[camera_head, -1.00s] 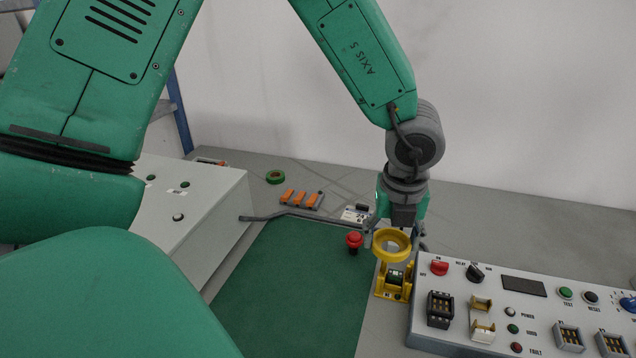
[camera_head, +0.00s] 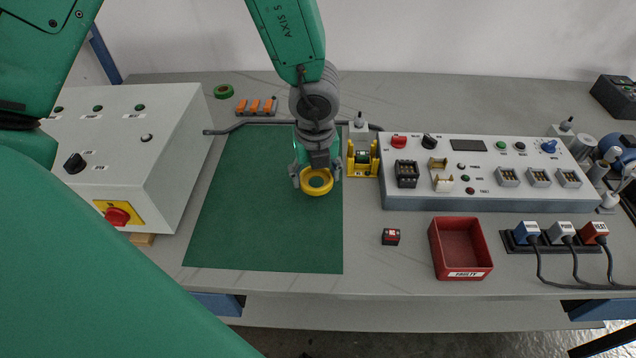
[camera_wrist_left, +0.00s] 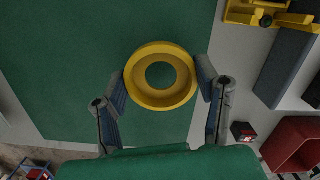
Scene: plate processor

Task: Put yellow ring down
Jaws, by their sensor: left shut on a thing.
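The yellow ring (camera_head: 317,191) is held over the green mat (camera_head: 255,225), near the mat's right side. My left gripper (camera_head: 316,177) is shut on the ring, with a finger at either side of it. In the left wrist view, the ring (camera_wrist_left: 160,98) sits between the two fingers, and the green mat (camera_wrist_left: 60,70) shows through its hole. I cannot tell whether the ring touches the mat. My right gripper is not in view.
A yellow fixture (camera_head: 352,165) stands just right of the ring, beside the control panel (camera_head: 480,195). A red bin (camera_head: 461,222) and a small dark red part (camera_head: 391,237) lie at the front right. A grey box (camera_head: 160,150) stands left. The mat's left and front are clear.

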